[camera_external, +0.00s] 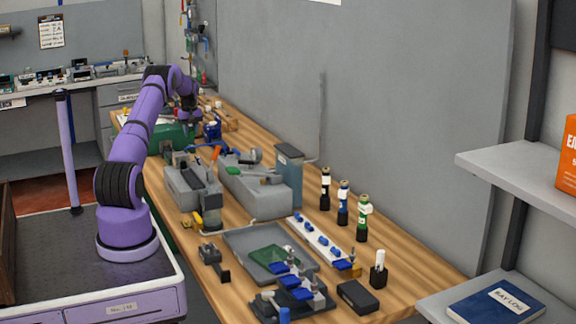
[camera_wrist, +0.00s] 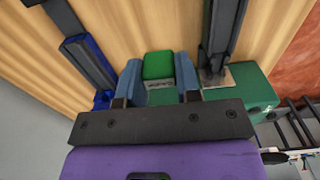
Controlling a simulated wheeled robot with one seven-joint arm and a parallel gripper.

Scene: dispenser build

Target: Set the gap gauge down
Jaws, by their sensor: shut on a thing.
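My gripper (camera_wrist: 158,84) has its two blue-grey fingers on either side of a small block with a green top and a grey, marked side; I take this block to be the gap gauge (camera_wrist: 158,64). The fingers are shut on it. Wood tabletop shows beyond the block in the wrist view, but I cannot tell whether the block touches it. In the external view my gripper (camera_external: 187,112) is over the far end of the workbench (camera_external: 420,262), and the gauge is too small or hidden to make out there.
A green machine body (camera_wrist: 240,88) is close on the right in the wrist view, with a dark upright bar (camera_wrist: 220,35) by it. A blue-and-dark tool (camera_wrist: 88,62) is on the left. Grey fixtures (camera_external: 255,190) and a tray (camera_external: 240,240) crowd the nearer bench.

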